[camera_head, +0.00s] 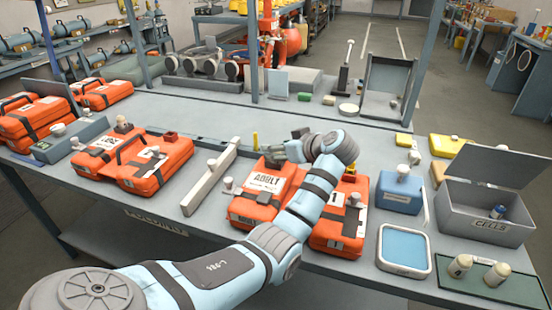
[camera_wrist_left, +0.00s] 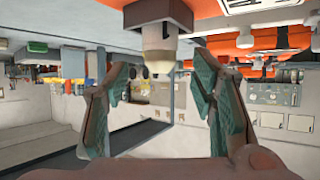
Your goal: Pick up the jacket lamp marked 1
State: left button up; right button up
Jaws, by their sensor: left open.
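My left arm reaches across two orange jackets, one labelled ADULT (camera_head: 258,198) and one whose label shows a 1 (camera_head: 337,230). My left gripper (camera_head: 285,151) is above their far side, pointing left. In the left wrist view, which looks upside down, its fingers (camera_wrist_left: 162,80) are open, one on each side of a lamp (camera_wrist_left: 158,50) with a pale rounded tip. The lamp sits at a dark brown holder against an orange jacket. I see gaps between it and both fingers. No number is readable on it. My right gripper is not in view.
Two pale lamps (camera_head: 478,270) lie on a tray at the right. A grey box marked CELLS (camera_head: 483,222), a blue box (camera_head: 400,191) and a blue-topped tray (camera_head: 404,262) stand nearby. A grey upright divider (camera_head: 209,178) stands left of the ADULT jacket; more orange jackets (camera_head: 152,168) lie beyond.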

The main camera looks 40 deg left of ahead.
pick_arm(q)
jog(key=shift+w+a+f, duration=0.1)
jog(key=shift+a+f, duration=0.2)
jog(key=shift+a, duration=0.2)
grip_shut()
jog(key=shift+r, duration=0.1)
